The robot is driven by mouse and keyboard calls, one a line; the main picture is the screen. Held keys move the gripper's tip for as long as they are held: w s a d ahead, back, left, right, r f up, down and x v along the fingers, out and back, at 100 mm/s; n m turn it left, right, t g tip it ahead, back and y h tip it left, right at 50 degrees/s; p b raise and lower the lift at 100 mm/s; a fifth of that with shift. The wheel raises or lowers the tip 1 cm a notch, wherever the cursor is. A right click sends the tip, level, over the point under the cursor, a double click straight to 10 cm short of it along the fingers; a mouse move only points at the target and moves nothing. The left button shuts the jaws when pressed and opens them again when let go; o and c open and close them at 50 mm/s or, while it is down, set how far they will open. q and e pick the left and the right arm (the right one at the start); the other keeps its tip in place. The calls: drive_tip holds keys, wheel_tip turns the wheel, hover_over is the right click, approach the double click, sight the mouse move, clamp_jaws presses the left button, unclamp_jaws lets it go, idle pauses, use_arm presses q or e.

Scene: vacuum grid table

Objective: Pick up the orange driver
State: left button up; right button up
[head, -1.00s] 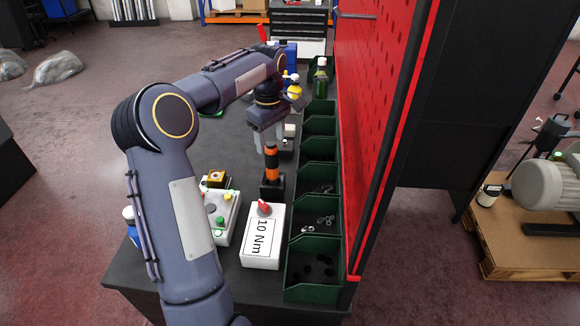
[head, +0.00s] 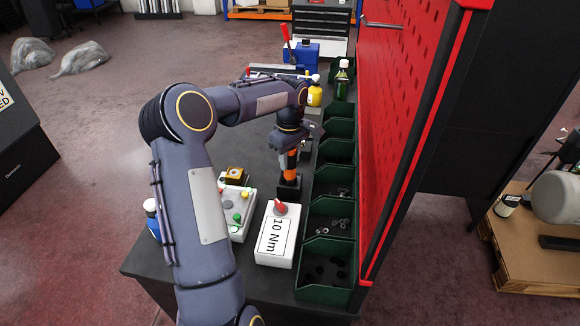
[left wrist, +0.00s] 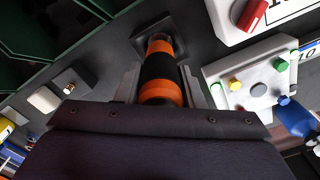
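The orange driver (head: 291,168), with black bands, stands upright in a black holder (head: 288,188) on the table. My left gripper (head: 289,160) is above it and points down, with its fingers around the handle. In the left wrist view the driver (left wrist: 162,72) lies between the two fingers of the left gripper (left wrist: 160,84). The fingers look open, with a narrow gap to the handle on each side. The driver's top is hidden by the gripper body. My right gripper is not in view.
A white 10 Nm box (head: 278,236) with a red knob is in front of the holder. A button box (head: 238,212) is to the left. Green bins (head: 328,218) and a red perforated panel (head: 400,120) are close on the right. Bottles stand farther back.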

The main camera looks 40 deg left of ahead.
use_arm(q)
drive_tip(key=c, duration=0.5)
drive_tip(key=shift+r, duration=0.1)
drive_tip(key=shift+c, duration=0.6)
